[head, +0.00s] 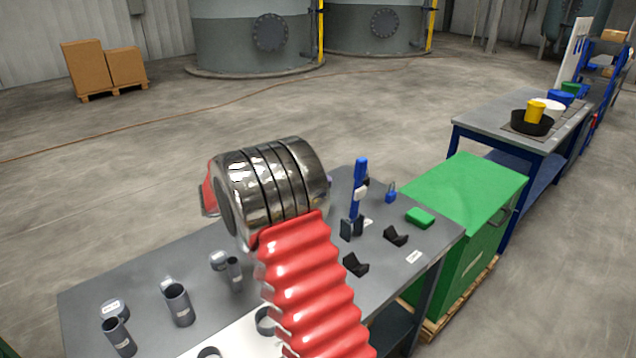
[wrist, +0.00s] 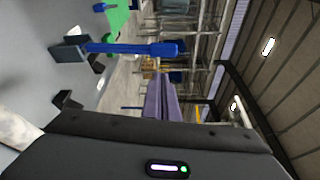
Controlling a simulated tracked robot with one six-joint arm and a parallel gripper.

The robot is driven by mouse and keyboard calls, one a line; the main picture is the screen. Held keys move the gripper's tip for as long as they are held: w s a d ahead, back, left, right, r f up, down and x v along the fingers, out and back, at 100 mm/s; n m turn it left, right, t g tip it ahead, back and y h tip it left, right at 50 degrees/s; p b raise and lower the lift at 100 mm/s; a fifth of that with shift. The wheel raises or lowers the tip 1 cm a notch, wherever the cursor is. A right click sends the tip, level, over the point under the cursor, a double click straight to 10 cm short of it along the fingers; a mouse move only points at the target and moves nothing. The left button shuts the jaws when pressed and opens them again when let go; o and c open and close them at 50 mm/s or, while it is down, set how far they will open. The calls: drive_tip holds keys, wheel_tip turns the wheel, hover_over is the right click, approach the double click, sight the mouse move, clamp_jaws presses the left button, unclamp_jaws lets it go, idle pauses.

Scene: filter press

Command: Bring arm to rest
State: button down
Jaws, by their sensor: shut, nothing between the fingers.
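My arm reaches up over the grey workbench (head: 130,268) in the head view; its red ribbed sleeve and shiny metal joint cover the middle of the bench. My gripper (wrist: 160,78) shows in the wrist view as a dark body with two purple fingers lying together, shut and empty. In the head view my gripper is almost wholly hidden behind the metal joint. The fingers point out past the bench and touch nothing that I can see.
A blue-handled tool (head: 359,188) stands upright in a dark holder right of my arm; it also shows in the wrist view (wrist: 140,48). Black cradles (head: 396,236), a green block (head: 420,217) and grey cups (head: 178,304) are on the bench. A green cabinet (head: 465,190) stands to the right.

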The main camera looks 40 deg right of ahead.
drive_tip(key=shift+m, duration=0.3)
drive_tip(key=s+a+f+m+y, duration=0.3)
drive_tip(key=f+m+y, duration=0.1)
drive_tip(key=f+m, duration=0.45)
drive_tip(key=s+a+f+m+t+y, duration=0.1)
drive_tip(key=s+a+f+m+y, duration=0.25)
drive_tip(key=s+a+m, duration=0.35)
drive_tip(key=s+a+r+m+t+y, duration=0.4)
drive_tip(key=s+a+m, duration=0.3)
drive_tip(key=a, duration=0.3)
drive_tip(key=s+a+r+m+t+y, duration=0.5)
drive_tip(key=s+a+r+m, duration=0.2)
drive_tip(key=a, duration=0.3)
drive_tip(key=shift+m, duration=0.35)
